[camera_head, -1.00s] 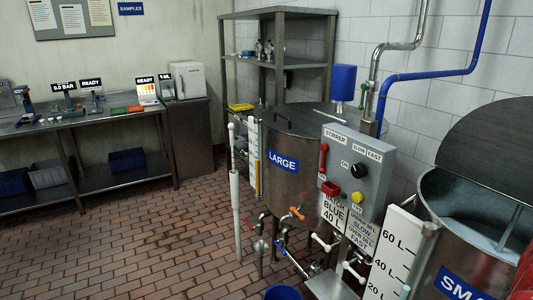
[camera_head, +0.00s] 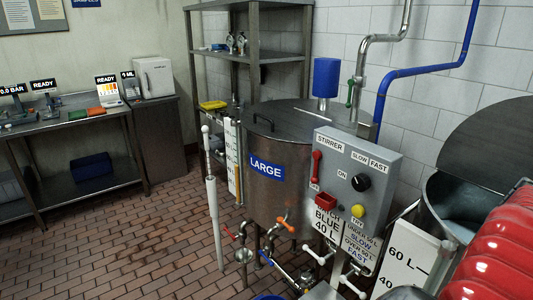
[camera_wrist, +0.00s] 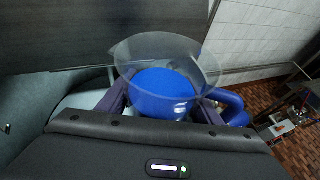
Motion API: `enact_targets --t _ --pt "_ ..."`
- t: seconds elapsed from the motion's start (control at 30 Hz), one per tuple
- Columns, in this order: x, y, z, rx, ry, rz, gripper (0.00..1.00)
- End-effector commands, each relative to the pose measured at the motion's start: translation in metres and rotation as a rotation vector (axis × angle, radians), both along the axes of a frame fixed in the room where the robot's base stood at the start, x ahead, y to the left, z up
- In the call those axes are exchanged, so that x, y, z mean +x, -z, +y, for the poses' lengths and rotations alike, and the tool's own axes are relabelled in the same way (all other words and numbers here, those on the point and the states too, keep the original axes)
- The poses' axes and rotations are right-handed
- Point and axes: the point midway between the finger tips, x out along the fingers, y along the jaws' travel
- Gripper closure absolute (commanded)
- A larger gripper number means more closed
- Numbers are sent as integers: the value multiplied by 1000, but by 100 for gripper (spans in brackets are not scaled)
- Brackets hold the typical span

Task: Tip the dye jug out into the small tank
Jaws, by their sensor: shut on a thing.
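The clear dye jug (camera_wrist: 168,62) holds deep blue dye (camera_wrist: 163,95) and has a blue handle (camera_wrist: 234,110) at its right in the wrist view. My gripper (camera_wrist: 163,103) is shut on the jug, with a dark finger on each side. The small tank (camera_head: 455,205) is at the right edge of the head view, its lid raised and its top open. A grey tank wall and pale interior (camera_wrist: 85,98) show behind and left of the jug in the wrist view. My gripper and the jug are out of the head view.
The large tank (camera_head: 285,205) stands mid-view with its lid on. The stirrer control box (camera_head: 350,175) and a white level scale (camera_head: 405,265) stand between the tanks. A bench (camera_head: 70,125) lines the left wall. Brick floor (camera_head: 120,225) is clear at the left.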

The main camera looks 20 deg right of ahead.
Motion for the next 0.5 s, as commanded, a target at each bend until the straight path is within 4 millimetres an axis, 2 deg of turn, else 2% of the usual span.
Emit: enact_targets --t 0.5 --pt "10 1 -1 15 -16 45 80"
